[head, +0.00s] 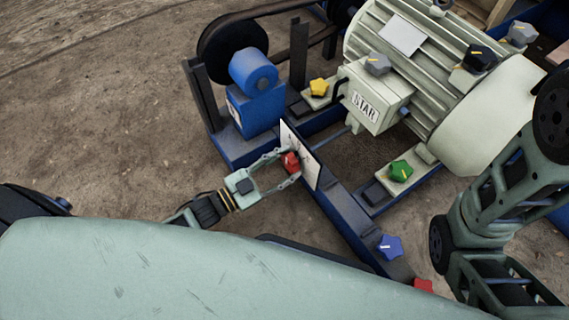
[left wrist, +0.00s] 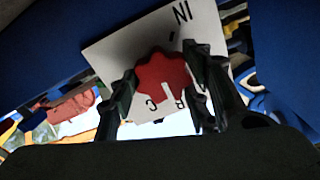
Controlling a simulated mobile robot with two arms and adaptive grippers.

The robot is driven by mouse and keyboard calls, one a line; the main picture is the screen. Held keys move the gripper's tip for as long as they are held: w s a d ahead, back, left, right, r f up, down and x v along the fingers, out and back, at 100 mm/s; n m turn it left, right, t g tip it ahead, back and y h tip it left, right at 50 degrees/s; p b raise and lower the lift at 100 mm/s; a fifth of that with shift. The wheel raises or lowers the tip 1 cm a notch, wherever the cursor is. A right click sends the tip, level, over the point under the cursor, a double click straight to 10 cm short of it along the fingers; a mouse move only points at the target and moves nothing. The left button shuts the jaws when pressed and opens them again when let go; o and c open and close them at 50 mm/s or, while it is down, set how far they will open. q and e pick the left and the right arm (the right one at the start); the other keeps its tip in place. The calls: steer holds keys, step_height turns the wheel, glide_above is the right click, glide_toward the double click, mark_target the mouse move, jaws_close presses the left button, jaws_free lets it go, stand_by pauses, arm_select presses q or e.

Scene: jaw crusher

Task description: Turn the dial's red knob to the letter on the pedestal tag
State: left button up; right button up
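The dial is a white plate (head: 304,158) standing upright on the blue frame. Its red knob (head: 290,162) faces my left gripper (head: 290,165). In the left wrist view the red knob (left wrist: 160,75) sits between the two fingers of my left gripper (left wrist: 162,80), which appear to touch its sides. A pale mark on the knob points down, near the letters R and G or C. "IN" or a similar marking shows at the plate's upper right. A small white tag (head: 235,113) on the blue pedestal (head: 256,105) is unreadable. My right gripper is out of view.
The motor (head: 440,70) has a box labelled STAR (head: 365,108). Yellow (head: 319,87), green (head: 400,171), blue (head: 390,246) and other knobs stand around it. A belt wheel (head: 232,50) is at the back. Bare ground (head: 90,130) lies left.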

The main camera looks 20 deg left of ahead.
arm_select(q)
steer(key=o, duration=0.4)
steer(key=shift+s+d+f, duration=0.1)
steer(key=shift+c, duration=0.2)
steer(key=v, duration=1.2)
